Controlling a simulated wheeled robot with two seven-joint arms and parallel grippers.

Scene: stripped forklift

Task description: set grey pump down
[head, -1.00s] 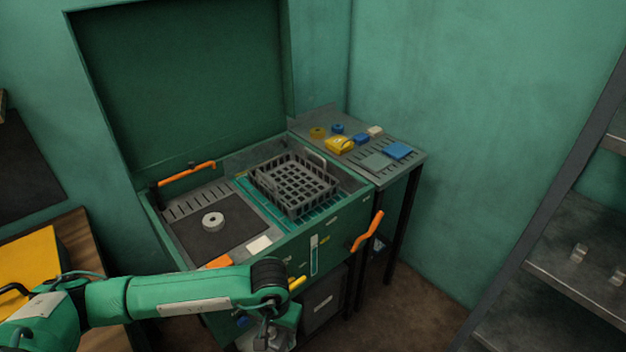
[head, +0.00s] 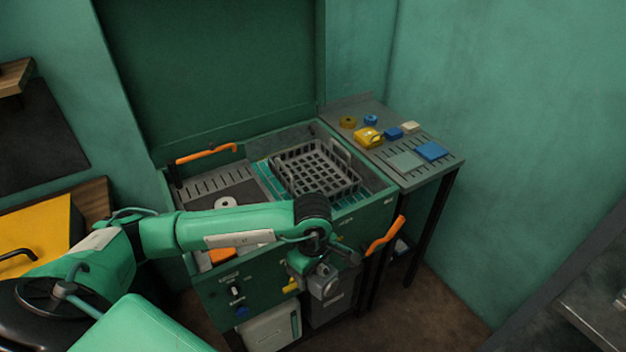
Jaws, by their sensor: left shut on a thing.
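My left gripper (head: 318,277) hangs at the end of the green arm, in front of the green washing cabinet (head: 376,217). It is shut on a grey, rounded metal thing, which looks like the grey pump (head: 326,285). The pump is held in the air just outside the cabinet's front wall, below the rim. The gripper's fingers are small and partly hidden by the wrist and pump. My right gripper is not in view.
Inside the open cabinet are a grey wire basket (head: 318,172) and a grey ring (head: 226,203), partly behind my arm. An orange handle (head: 386,237) juts from the front. A side table (head: 425,178) holds yellow and blue parts. A yellow board (head: 35,235) lies left.

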